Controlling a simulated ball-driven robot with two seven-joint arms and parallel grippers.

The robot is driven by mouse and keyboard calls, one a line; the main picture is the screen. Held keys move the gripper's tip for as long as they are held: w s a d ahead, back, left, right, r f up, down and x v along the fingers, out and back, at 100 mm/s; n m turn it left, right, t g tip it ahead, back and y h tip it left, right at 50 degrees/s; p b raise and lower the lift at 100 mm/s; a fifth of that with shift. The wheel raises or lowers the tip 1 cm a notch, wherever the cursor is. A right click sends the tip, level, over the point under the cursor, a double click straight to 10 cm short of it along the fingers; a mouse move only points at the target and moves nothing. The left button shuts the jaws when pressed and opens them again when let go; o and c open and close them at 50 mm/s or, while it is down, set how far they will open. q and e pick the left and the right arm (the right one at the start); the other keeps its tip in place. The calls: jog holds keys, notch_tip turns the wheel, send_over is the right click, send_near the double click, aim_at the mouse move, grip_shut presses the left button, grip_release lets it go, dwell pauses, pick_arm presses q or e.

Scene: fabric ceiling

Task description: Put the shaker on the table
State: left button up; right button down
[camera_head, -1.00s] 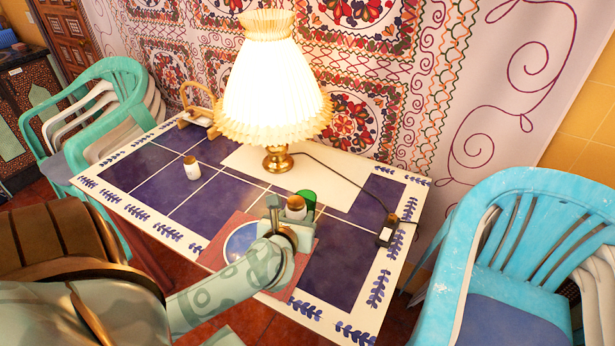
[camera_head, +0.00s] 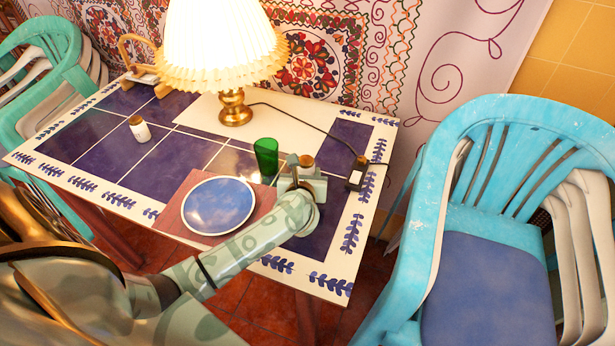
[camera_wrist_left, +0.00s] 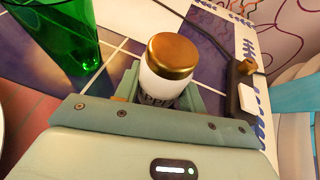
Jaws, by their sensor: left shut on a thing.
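My left gripper (camera_head: 301,176) is shut on a shaker (camera_head: 306,161) at the right part of the table (camera_head: 225,247). In the left wrist view this shaker (camera_wrist_left: 168,72) is white with a gold lid and stands upright between the fingers. Its lower part is hidden, so I cannot tell whether its base touches the table. A second white shaker (camera_head: 139,130) with a brownish-gold lid stands on the table's left part. My right gripper is not in view.
A green cup (camera_head: 266,157) stands just left of my gripper. A blue-and-white plate (camera_head: 218,206) lies on a reddish mat (camera_head: 172,212) near the front edge. A lit lamp (camera_head: 236,110) stands behind. A cord with a black switch box (camera_head: 357,175) lies right of the gripper. Blue chairs (camera_head: 490,200) stand at right.

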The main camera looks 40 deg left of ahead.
pick_arm(q)
jog(key=shift+f, duration=0.2)
jog(key=o, duration=1)
jog(key=shift+o, duration=0.2)
jog(key=shift+s+r, duration=0.1)
jog(key=shift+r, duration=0.15)
jog(key=p+v, duration=0.4)
jog(key=v, duration=0.7)
jog(key=shift+s+d, duration=0.25)
jog(key=shift+s, duration=0.1)
